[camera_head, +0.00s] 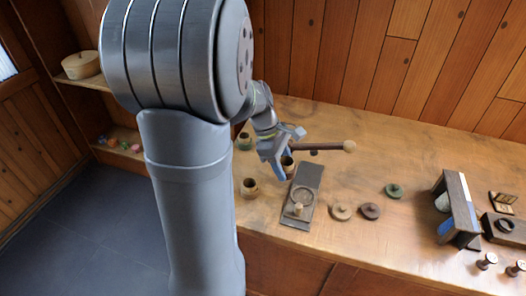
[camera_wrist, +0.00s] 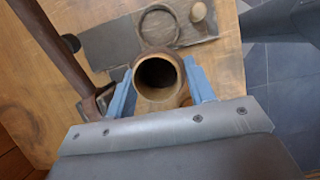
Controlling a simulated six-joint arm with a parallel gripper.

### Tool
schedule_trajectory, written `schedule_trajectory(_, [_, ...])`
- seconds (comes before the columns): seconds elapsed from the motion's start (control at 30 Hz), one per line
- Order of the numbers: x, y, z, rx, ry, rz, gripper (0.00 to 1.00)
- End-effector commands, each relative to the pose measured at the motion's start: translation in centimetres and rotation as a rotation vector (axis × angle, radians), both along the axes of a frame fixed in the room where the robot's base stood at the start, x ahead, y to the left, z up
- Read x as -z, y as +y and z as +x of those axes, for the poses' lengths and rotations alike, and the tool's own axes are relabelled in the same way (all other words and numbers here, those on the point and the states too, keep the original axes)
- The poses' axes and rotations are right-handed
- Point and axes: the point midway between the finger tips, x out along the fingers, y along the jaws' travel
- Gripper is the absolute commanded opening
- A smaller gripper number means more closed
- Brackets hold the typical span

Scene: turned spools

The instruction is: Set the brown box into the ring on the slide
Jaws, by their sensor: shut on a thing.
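The brown box (camera_head: 287,163) is a small round turned pot with an open top. My gripper (camera_head: 281,168) is shut on it, with blue fingers on both sides; the wrist view shows the box (camera_wrist: 158,77) upright between the fingers (camera_wrist: 160,88), its opening empty. The slide (camera_head: 309,178) is a dark flat board on the bench. It bears a round ring (camera_head: 303,192) and a pale knob (camera_head: 298,209) at its near end. The ring (camera_wrist: 158,24) shows empty in the wrist view. The box is beyond the slide's far end, apart from the ring; its height is unclear.
Another open pot (camera_head: 250,188) stands left of the slide and a green one (camera_head: 244,141) behind. Lids (camera_head: 341,211) lie right of the slide. A dark stand (camera_head: 459,210) is farther right.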

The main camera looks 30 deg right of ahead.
Motion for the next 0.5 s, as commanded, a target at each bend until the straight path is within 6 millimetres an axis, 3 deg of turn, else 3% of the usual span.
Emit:
schedule_trajectory(0.2, [-0.2, -3.2, -3.5, 0.158, 0.0, 0.0, 0.28])
schedule_trajectory(0.5, [0.4, -4.0, -4.5, 0.2, 0.002, 0.001, 0.28])
